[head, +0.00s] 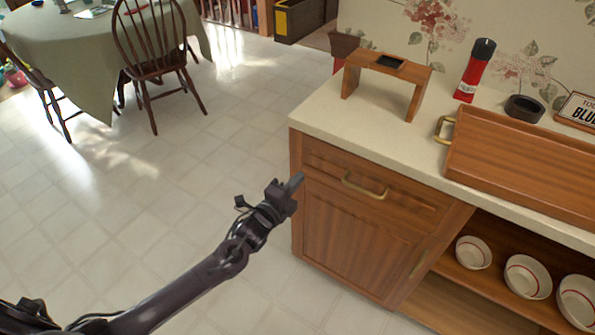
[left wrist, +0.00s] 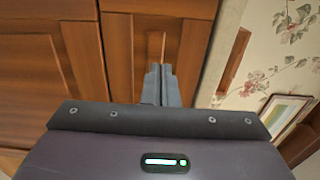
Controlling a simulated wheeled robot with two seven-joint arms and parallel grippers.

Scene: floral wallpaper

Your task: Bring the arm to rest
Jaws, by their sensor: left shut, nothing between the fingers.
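My left arm (head: 190,285) reaches in from the lower left in the head view. Its gripper (head: 297,181) is shut and empty, with the fingertips close in front of the left side of the wooden cabinet (head: 355,235). I cannot tell whether they touch it. In the left wrist view the two fingers (left wrist: 160,72) are together, pointing at the cabinet's wooden front (left wrist: 125,50). My right gripper is in neither view.
A brass drawer handle (head: 364,187) is right of the gripper. The countertop (head: 335,115) holds a wooden stand (head: 385,62), red bottle (head: 474,72), dark bowl (head: 524,108) and wooden tray (head: 520,165). White bowls (head: 528,277) stand on the lower shelf. Open floor (head: 150,190) lies left.

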